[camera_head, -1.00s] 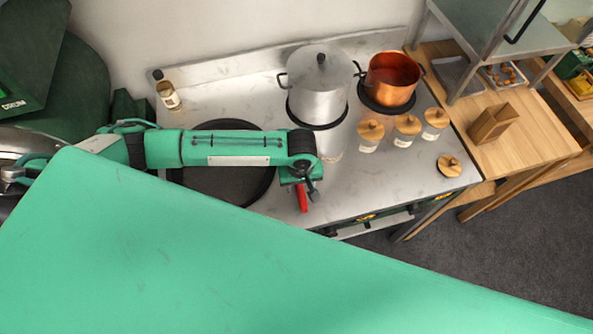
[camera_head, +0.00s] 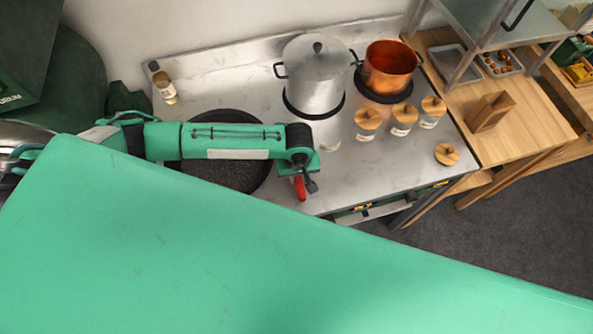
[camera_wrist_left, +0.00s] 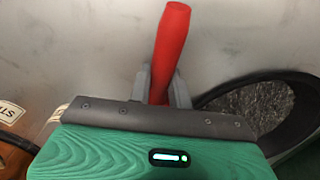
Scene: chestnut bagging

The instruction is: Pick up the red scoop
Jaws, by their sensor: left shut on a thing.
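The red scoop (camera_head: 299,188) shows in the head view as a short red piece under my left gripper (camera_head: 308,184), near the front edge of the steel counter. In the left wrist view its red handle (camera_wrist_left: 171,42) stands up between the two grey fingers of my left gripper (camera_wrist_left: 160,85). The gripper is shut on the handle. The rest of the scoop is hidden behind the gripper body. My right gripper is not in view.
A dark pan (camera_head: 225,178) lies under my left arm. A steel pot (camera_head: 317,82) and a copper pot (camera_head: 388,70) stand at the back. Several wooden-lidded jars (camera_head: 403,118) are to the right. A wooden table (camera_head: 530,125) adjoins the counter.

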